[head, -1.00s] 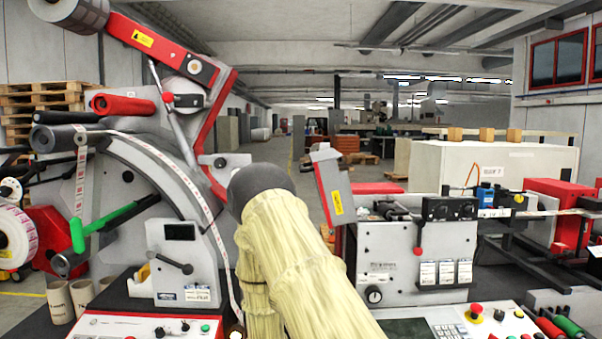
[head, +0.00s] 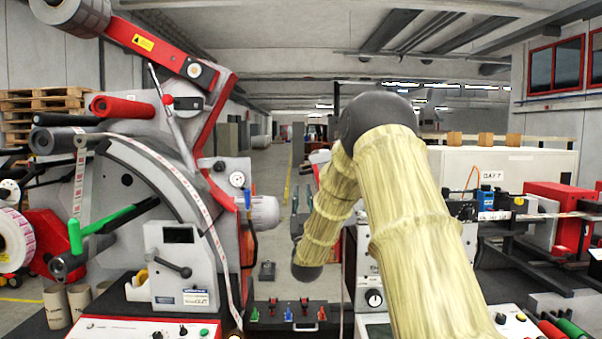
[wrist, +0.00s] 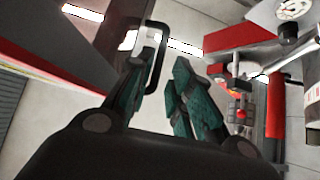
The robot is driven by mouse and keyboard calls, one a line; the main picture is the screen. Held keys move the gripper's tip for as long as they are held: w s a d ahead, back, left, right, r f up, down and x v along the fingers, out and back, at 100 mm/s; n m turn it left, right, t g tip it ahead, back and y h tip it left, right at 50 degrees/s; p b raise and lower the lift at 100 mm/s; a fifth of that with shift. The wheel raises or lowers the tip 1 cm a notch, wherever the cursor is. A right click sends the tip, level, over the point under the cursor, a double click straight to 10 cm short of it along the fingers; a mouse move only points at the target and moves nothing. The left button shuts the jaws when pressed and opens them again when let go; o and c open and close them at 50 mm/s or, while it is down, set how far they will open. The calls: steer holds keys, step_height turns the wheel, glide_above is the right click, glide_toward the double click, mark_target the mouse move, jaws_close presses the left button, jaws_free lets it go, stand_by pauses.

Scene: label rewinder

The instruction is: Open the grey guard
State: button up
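The grey guard (head: 319,156) is mostly hidden behind my arm in the head view; only a small grey part of what seems to be its top shows. In the wrist view a black loop handle (wrist: 158,58) stands close in front of my gripper (wrist: 160,75). The two teal fingers are apart with a clear gap. The handle overlaps the left finger and reaches towards the gap; I cannot tell whether it touches. Nothing is visibly clamped. In the head view my gripper is largely hidden behind my bent forearm.
The rewinder's curved grey frame (head: 150,165) with a green-handled roller (head: 107,218) stands on the left. A control panel (head: 140,327) is in front of it. A small tray with coloured levers (head: 287,316) lies low in the middle. A white cabinet (head: 500,165) is behind at right.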

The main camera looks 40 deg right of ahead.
mark_target(301, 168)
steer(key=p+x, duration=0.3)
steer(key=x, duration=0.7)
jaws_close()
